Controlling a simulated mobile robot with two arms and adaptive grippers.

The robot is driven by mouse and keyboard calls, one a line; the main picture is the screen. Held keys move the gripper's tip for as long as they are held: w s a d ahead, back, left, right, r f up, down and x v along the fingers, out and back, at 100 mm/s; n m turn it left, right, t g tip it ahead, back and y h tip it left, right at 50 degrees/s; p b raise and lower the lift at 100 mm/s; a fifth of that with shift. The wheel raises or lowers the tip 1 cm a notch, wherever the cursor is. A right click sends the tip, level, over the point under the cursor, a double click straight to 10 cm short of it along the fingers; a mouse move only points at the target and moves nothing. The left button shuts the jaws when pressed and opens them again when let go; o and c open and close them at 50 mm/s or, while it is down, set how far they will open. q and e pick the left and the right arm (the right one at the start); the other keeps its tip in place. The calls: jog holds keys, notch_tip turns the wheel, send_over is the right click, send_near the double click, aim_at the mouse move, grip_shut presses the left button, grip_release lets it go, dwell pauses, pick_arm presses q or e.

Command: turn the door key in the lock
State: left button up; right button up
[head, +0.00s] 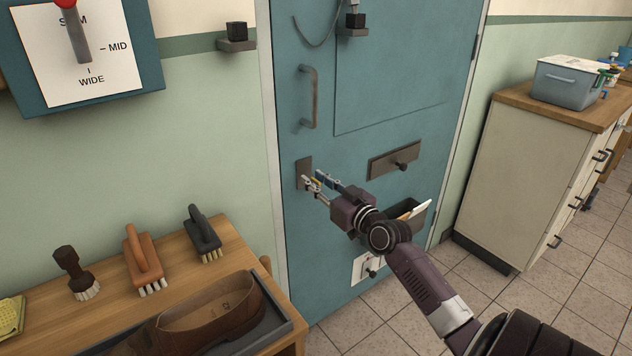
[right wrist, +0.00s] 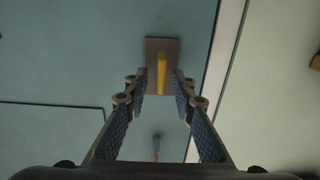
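The blue-green door (head: 375,90) carries a dark lock plate (head: 303,170) near its left edge, below the pull handle. A yellow key (right wrist: 162,72) sticks out from the lock plate (right wrist: 172,46) in the right wrist view. My right gripper (head: 314,182) is at the lock plate, its fingers pointing at the door. In the right wrist view my right gripper (right wrist: 161,88) is open, one finger on each side of the key, with visible gaps between. The fingers partly hide the key in the head view. My left gripper is not in view.
A grey pull handle (head: 309,97) is above the lock. A drawer-like plate with a knob (head: 395,161) and a letter holder are to its right. A wooden bench (head: 225,237) with brushes and a shoe in a tray stands at left. A cabinet (head: 525,160) stands at right.

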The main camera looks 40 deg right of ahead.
jog(key=shift+c, duration=0.5)
jog(key=c, duration=0.5)
grip_shut()
